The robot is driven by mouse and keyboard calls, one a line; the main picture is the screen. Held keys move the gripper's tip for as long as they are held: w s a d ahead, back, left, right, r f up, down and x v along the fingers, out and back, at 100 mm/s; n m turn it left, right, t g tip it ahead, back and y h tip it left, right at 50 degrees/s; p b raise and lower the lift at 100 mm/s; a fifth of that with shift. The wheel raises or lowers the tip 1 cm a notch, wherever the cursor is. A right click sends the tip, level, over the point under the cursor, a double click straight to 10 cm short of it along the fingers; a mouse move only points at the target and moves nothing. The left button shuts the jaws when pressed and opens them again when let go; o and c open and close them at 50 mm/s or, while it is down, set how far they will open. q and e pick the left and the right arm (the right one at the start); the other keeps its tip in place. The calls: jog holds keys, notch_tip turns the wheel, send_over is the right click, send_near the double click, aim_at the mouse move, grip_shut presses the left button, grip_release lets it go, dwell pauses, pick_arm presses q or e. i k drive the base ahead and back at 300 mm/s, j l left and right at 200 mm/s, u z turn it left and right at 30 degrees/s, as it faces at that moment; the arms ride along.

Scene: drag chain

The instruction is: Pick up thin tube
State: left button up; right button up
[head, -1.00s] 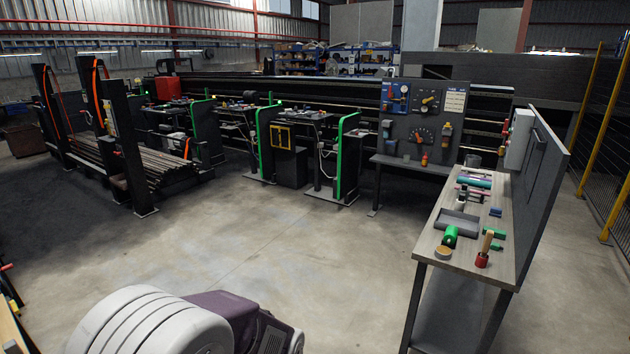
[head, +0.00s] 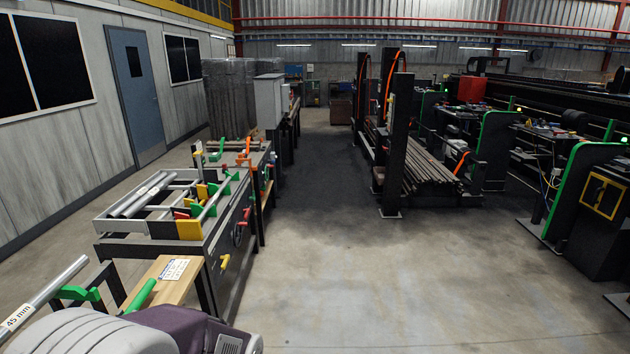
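A grey tube (head: 48,292) with a "45 mm" label lies tilted in the picture at the lower left, near a green bracket (head: 78,293). Two or more grey tubes (head: 146,194), one with a label too small to read, lie side by side in a metal frame (head: 118,228) on a workbench. Another slim pale tube (head: 212,203) runs between green holders to their right. I cannot tell for certain which is the thin tube. Neither gripper is in view; only a grey and purple part of mine shows at the bottom left.
A wooden board (head: 177,285) with a paper sheet and a green rod (head: 140,296) stands before the workbench. A rack of dark bars (head: 428,168) and machines with green-edged panels (head: 582,190) stand right. The concrete floor (head: 390,285) between is clear. A blue door (head: 136,90) is at left.

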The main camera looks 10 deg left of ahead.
aim_at(207, 207)
jog(key=i+u, duration=0.35)
jog(key=i, duration=2.05)
jog(key=i+u, duration=0.35)
jog(key=i, duration=0.15)
jog(key=i+u, duration=0.35)
jog(key=i, duration=0.2)
jog(key=i+l+u, duration=0.35)
jog(key=i, duration=0.15)
jog(key=i+j+u, duration=0.1)
jog(key=i+u, duration=0.2)
jog(key=i, duration=0.25)
